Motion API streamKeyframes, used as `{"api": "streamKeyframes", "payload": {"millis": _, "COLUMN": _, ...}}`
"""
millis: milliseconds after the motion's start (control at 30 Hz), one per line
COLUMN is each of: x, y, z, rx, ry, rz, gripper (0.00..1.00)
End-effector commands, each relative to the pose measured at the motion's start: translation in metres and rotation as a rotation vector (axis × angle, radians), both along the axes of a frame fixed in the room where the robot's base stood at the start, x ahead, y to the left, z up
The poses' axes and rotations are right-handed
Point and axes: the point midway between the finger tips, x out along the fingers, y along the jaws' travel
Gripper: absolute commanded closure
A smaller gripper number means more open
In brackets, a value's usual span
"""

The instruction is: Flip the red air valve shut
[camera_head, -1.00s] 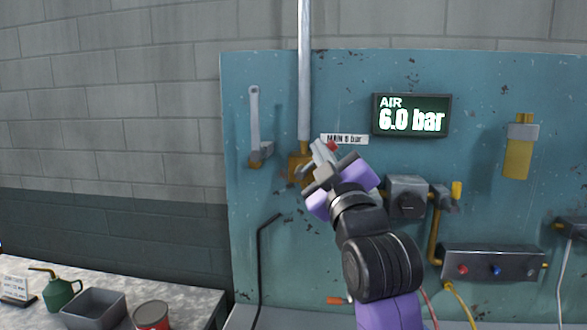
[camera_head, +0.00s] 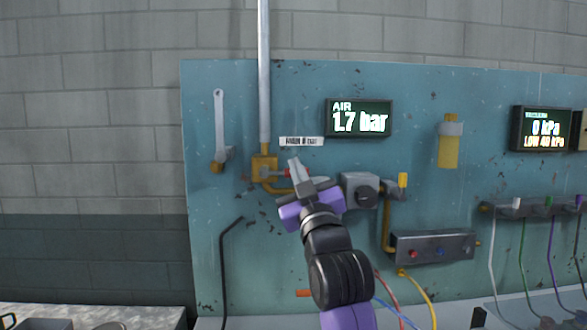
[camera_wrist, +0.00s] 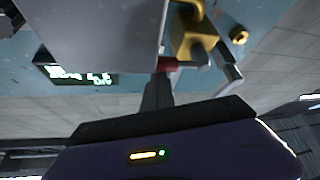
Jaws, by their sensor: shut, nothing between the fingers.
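The red air valve handle (camera_head: 284,172) lies roughly level, just right of the brass valve body (camera_head: 264,166) at the foot of the grey pipe. My gripper (camera_head: 296,168) is shut and empty, with its tip over or against the handle's right part and hiding some of it. In the wrist view, a red piece of the handle (camera_wrist: 167,63) shows beside the brass body (camera_wrist: 193,38), close to the tip of my gripper (camera_wrist: 158,88). Whether they touch is unclear. The air display (camera_head: 359,119) reads 1.7 bar.
A grey box with a dark knob (camera_head: 362,191) is close right of my gripper. A label (camera_head: 301,142) sits above the handle. Hoses and a port block (camera_head: 433,248) are lower right.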

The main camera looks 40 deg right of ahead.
Motion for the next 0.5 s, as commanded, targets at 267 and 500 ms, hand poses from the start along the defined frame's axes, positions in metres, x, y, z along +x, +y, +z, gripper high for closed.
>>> {"api": "streamKeyframes", "payload": {"millis": 267, "x": 0.0003, "y": -0.0010, "z": -0.0047, "rx": 0.001, "ry": 0.005, "rz": -0.002, "gripper": 1.00}}
{"api": "streamKeyframes", "payload": {"millis": 500, "x": 0.0006, "y": -0.0014, "z": -0.0059, "rx": 0.002, "ry": 0.008, "rz": -0.002, "gripper": 1.00}}
